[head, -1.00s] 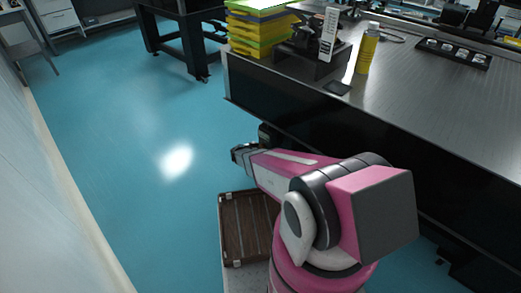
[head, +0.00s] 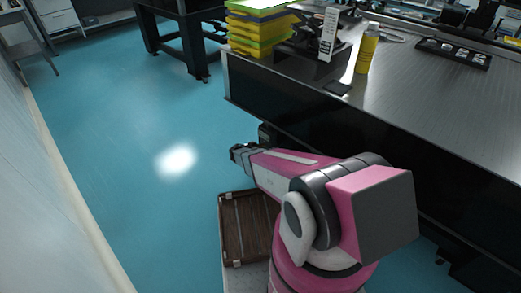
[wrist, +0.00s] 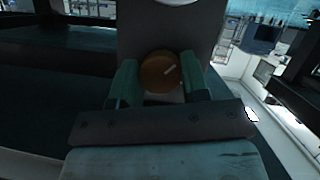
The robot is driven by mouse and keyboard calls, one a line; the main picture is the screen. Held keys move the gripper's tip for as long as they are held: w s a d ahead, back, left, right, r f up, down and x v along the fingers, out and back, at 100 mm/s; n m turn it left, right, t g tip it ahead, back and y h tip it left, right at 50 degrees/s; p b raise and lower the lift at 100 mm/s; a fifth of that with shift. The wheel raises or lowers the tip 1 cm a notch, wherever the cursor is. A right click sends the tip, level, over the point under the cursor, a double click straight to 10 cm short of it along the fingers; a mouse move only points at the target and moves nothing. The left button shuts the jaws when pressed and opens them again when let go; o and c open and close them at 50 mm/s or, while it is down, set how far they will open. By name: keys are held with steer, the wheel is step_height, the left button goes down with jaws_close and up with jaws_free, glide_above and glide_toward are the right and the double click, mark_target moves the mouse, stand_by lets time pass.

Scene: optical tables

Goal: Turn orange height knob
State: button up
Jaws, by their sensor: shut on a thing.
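The knob sits on a dark upright plate (wrist: 168,25). In the head view, my arm reaches to the left, and the gripper end (head: 242,155) is beside the dark side of the table. The knob cannot be made out in the head view.
The optical table (head: 440,105) fills the right side. On it are stacked yellow and green trays (head: 255,30), a yellow bottle (head: 367,50) and a black holder (head: 455,52). A brown slatted case (head: 245,228) lies below my arm. The blue floor at left is clear.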

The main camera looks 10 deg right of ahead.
steer(key=n+g+h, duration=0.1)
steer(key=n+h, duration=0.1)
steer(key=n, duration=0.2)
steer(key=n+g+h, duration=0.1)
steer(key=n+h, duration=0.1)
steer(key=n, duration=0.2)
steer(key=shift+w+n+h, duration=0.1)
steer(key=shift+n+h, duration=0.2)
steer(key=shift+n, duration=0.1)
stand_by(0.5)
steer(key=o, duration=0.9)
steer(key=shift+a, duration=0.15)
steer(key=v, duration=1)
steer(key=shift+a, duration=0.35)
